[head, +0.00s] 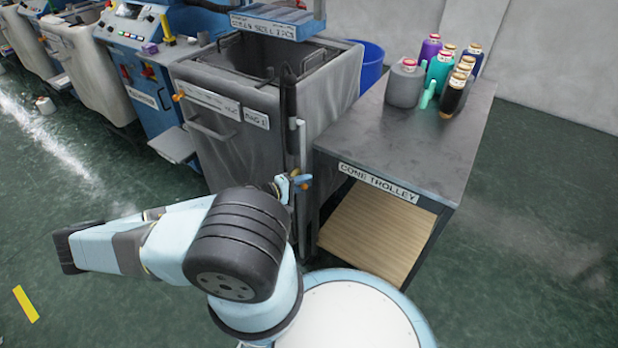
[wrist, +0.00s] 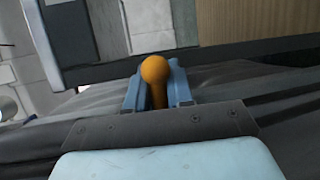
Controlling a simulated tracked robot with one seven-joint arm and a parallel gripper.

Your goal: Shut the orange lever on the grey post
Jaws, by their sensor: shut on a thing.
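The orange lever (wrist: 155,72) shows in the wrist view as a round knob on a short stem between the two blue fingers. My gripper (wrist: 158,92) is shut on it. In the head view my gripper (head: 290,185) is at the grey post (head: 302,165), beside the cone trolley. A small orange part of the lever (head: 304,184) shows there past the fingers. The lever's pivot and its angle to the post are hidden by the gripper.
The cone trolley (head: 400,140) stands right of the post with several yarn cones on top. A grey bin (head: 235,150) stands left of it, with a blue machine (head: 150,90) beyond. A blue bucket (head: 371,65) is behind. Open floor lies at right.

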